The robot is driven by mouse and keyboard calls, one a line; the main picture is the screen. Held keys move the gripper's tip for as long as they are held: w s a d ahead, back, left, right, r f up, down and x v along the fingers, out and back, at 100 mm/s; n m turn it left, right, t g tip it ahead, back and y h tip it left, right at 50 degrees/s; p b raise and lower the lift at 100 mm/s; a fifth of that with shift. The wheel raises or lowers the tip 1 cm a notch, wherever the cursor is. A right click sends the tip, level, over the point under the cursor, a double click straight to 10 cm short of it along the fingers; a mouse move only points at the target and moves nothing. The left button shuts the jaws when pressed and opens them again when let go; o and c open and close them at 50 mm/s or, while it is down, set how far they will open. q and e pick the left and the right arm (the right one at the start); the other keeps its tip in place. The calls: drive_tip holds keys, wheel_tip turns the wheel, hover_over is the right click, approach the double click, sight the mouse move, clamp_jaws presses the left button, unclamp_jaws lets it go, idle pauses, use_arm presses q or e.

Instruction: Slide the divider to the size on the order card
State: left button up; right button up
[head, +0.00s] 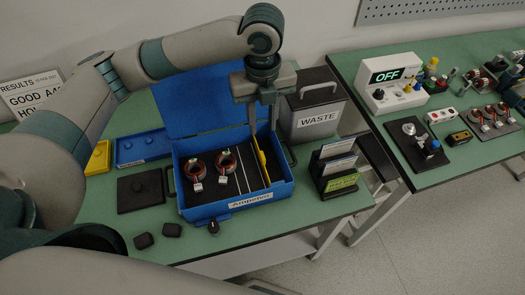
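The yellow divider (263,165) stands upright inside, towards the right end. White lines (240,172) mark the dark floor left of it. My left gripper (264,128) points down over the box at the divider's back end. Its fingers are apart, and I cannot tell whether they touch the divider. A black rack (338,192) right of the box holds several cards, including a yellow-green one (342,183). Their text is too small to read. My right gripper is out of view.
Two copper-wound stators (225,161) sit in the box's left part. A grey waste bin (317,122) stands close behind right. A second table (400,153) is at right.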

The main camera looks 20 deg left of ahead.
sight(262, 155)
use_arm(q)
wheel_tip(262, 155, down, 13)
drive_tip(key=p, duration=0.2)
drive_tip(key=shift+r+p, duration=0.2)
drive_tip(key=shift+p, duration=0.15)
drive_tip(key=shift+f, duration=0.65)
clamp_jaws()
idle(0.7)
